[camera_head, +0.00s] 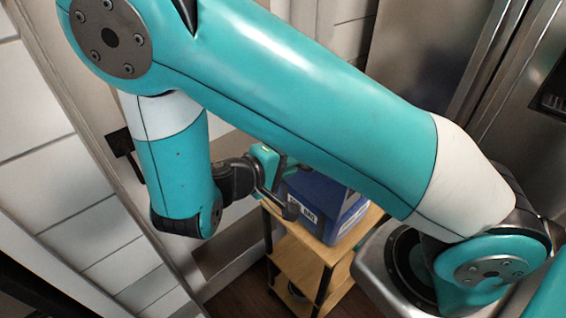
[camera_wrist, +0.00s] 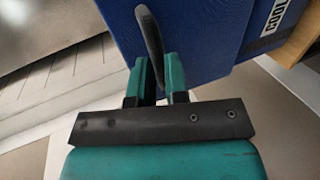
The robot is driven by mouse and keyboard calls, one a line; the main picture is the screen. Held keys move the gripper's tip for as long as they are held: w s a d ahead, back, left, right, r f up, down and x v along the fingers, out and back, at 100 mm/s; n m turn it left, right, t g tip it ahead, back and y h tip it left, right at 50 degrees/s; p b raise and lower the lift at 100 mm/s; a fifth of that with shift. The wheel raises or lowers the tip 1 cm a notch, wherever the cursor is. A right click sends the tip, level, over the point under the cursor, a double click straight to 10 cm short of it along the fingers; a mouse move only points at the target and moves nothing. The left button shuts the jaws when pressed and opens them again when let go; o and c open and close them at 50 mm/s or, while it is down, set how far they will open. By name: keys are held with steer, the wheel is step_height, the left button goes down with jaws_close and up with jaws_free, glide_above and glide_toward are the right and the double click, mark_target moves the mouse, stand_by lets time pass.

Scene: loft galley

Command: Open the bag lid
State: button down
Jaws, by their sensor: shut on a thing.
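The blue cooler bag (camera_head: 318,192) stands on top of a wooden shelf unit, partly hidden behind my arm in the head view. It also fills the upper middle of the wrist view (camera_wrist: 200,40), with a white label reading "COOL" at right. My gripper (camera_head: 280,174) is at the bag's left side. In the wrist view my gripper (camera_wrist: 161,76) has its teal fingers closed around a dark curved strap or handle (camera_wrist: 149,38) at the bag. The strap stands up between the fingertips. My arm covers the bag's top, so I cannot tell how the lid stands.
The wooden shelf unit (camera_head: 300,262) has open lower shelves. A wall and its trim run close at left. Steel appliance fronts (camera_head: 430,50) stand behind at upper right. A little dark floor shows at the bottom.

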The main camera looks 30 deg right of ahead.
steer(key=shift+s+a+f, duration=0.1)
steer(key=shift+a+f, duration=0.05)
steer(key=shift+f, duration=0.15)
steer(key=c, duration=1.1)
jaws_free()
steer(key=shift+r, duration=0.1)
steer(key=p+v, duration=0.3)
steer(key=v, duration=1.4)
steer(key=shift+a+r+p, duration=0.15)
steer(key=shift+p, duration=0.25)
